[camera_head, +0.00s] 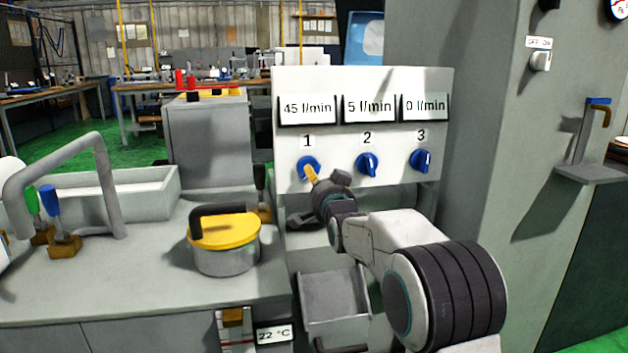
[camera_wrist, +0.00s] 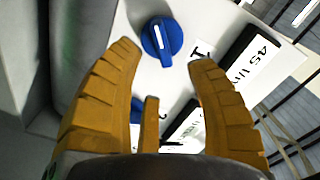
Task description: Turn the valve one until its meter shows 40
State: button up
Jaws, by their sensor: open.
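The valve one knob (camera_head: 308,166) is round and blue, on a white panel under the label 1. Its meter (camera_head: 307,108) reads 45 l/min. In the wrist view the knob (camera_wrist: 161,41), with a white mark on its grip, lies just beyond my fingertips, roughly centred between them. My gripper (camera_wrist: 165,57) has its yellow fingers spread and nothing between them. In the head view my gripper (camera_head: 311,174) is at the knob's lower edge and covers part of it. Whether it touches the knob cannot be told.
Valve two (camera_head: 367,164) reads 5 l/min on its meter (camera_head: 369,107). Valve three (camera_head: 421,161) reads 0 l/min on its meter (camera_head: 424,107). A pot with a yellow lid (camera_head: 225,232) stands on the counter at left. A grey cabinet wall rises right of the panel.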

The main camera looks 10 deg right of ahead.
jog(key=shift+w+b, duration=1.7)
jog(key=shift+w, duration=1.8)
jog(key=shift+o, duration=0.2)
grip_shut()
